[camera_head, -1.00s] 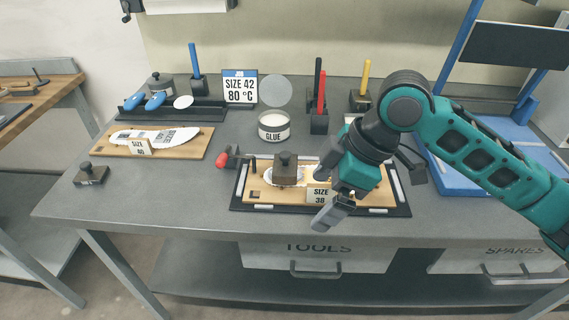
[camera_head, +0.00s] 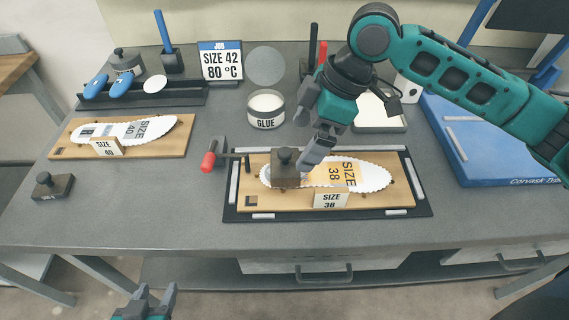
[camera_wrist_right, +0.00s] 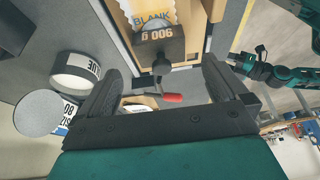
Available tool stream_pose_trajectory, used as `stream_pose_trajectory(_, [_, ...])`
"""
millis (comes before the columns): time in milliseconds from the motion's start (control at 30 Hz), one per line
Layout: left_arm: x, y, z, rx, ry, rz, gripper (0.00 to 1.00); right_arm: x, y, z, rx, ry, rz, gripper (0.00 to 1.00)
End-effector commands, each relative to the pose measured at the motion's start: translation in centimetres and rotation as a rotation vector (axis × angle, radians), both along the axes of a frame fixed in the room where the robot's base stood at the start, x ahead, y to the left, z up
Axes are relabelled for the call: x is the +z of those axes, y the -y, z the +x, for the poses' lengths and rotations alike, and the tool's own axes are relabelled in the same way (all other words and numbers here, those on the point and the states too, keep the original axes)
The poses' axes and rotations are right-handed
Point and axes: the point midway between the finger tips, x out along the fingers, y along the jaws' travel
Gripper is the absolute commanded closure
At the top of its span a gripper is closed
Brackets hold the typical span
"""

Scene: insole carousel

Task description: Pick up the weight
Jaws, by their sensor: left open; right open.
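A dark block weight with a round knob (camera_head: 286,174) rests on the left part of the white SIZE 38 insole (camera_head: 372,178), on a wooden board (camera_head: 280,205). My right gripper (camera_head: 308,160) is just right of and above the weight, pointing down. My left gripper (camera_head: 150,302) is open at the bottom edge, in front of the bench and away from the weight.
A red-handled clamp (camera_head: 209,161) stands left of the weight. A glue tin (camera_head: 266,108) is behind it. Another dark block (camera_head: 53,186) sits at the left, near the SIZE 40 board (camera_head: 65,146). The front bench strip is clear.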

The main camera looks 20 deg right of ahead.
Motion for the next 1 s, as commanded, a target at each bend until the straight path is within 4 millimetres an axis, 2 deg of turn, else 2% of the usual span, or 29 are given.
stream_pose_trajectory(33, [-0.2, 0.0, 0.0, 0.000, -0.002, 0.000, 0.49, -0.6, -0.3, 0.0, 0.001, -0.001, 0.001, 0.00])
stream_pose_trajectory(267, [-0.3, 0.0, 0.0, 0.000, -0.001, 0.000, 0.49, -1.8, -0.9, 0.2, 0.001, 0.000, 0.001, 0.00])
stream_pose_trajectory(600, [-0.6, 0.0, 0.5, 0.000, 0.009, 0.001, 0.49, -5.8, -2.9, 0.7, 0.001, 0.000, 0.000, 0.00])
stream_pose_trajectory(833, [-0.4, 0.0, 0.7, 0.000, 0.014, 0.000, 0.49, -5.9, -2.9, 0.8, 0.001, 0.003, -0.001, 0.00])
stream_pose_trajectory(1000, [-0.4, 0.0, 0.7, 0.000, 0.014, 0.000, 0.49, -5.9, -2.9, 0.8, 0.000, 0.002, -0.001, 0.16])
